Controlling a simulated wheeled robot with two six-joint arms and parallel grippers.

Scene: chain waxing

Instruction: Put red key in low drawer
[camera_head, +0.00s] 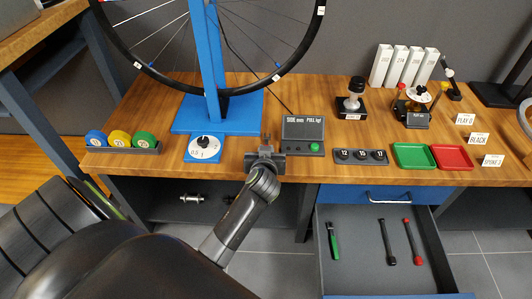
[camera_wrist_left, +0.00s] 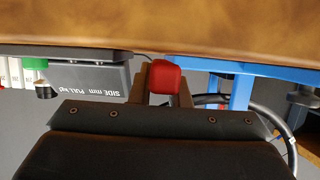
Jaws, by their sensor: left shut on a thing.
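My left gripper (camera_head: 266,146) is over the front edge of the bench, left of the grey display box. In the left wrist view its fingers (camera_wrist_left: 164,90) are shut on a small red block-like piece (camera_wrist_left: 165,77), which appears to be the red key. In the head view the gripper largely hides this piece. The lower drawer (camera_head: 345,279) is pulled open at the right, below a shut blue-fronted drawer (camera_head: 350,195). In it lie a green-handled tool (camera_head: 333,242), a black tool (camera_head: 387,243) and a red-handled tool (camera_head: 412,243). My right gripper is not in view.
The wooden bench (camera_head: 300,172) holds a blue wheel stand (camera_head: 220,127), the display box (camera_head: 303,133), a numbered holder (camera_head: 360,156), a green tray (camera_head: 413,156) and a red tray (camera_head: 451,157). The drawer floor has free room between the green-handled and black tools.

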